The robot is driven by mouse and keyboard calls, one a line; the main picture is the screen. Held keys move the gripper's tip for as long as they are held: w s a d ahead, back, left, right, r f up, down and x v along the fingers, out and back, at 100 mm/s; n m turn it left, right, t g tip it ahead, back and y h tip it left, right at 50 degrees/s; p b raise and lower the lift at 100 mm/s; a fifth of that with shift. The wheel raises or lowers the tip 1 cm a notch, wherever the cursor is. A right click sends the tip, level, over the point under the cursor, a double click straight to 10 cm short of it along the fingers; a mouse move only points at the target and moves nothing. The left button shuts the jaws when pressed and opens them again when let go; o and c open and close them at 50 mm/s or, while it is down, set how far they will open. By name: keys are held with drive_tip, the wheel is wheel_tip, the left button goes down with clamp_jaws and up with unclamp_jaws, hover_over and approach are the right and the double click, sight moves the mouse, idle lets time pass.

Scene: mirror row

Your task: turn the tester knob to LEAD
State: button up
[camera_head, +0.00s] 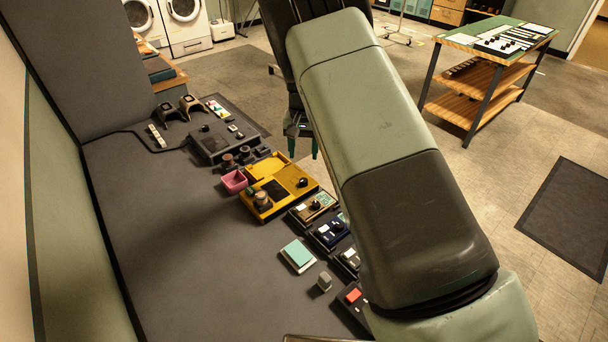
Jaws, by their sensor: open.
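A yellow box (292,170), which looks like the tester, lies on the grey bench. It has a dark panel and a round black knob (302,182) at its right side. A brown round piece stands on its lower left part. I cannot read any label or tell where the knob points. My gripper (303,150) hangs above and beyond the yellow box, near the bench's far right edge. Its two teal fingertips are apart with nothing seen between them, and it appears clear of the knob. My arm covers the right part of the bench.
A pink cup (234,181) stands left of the yellow box. A dark grey unit (215,143) with small knobs is behind it. Several small modules, one being a tan module (313,207), line the front right, partly behind my arm. The bench's left side (170,230) is clear.

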sight(304, 180)
wheel_tip(304, 180, down, 10)
idle(0.4)
clamp_jaws()
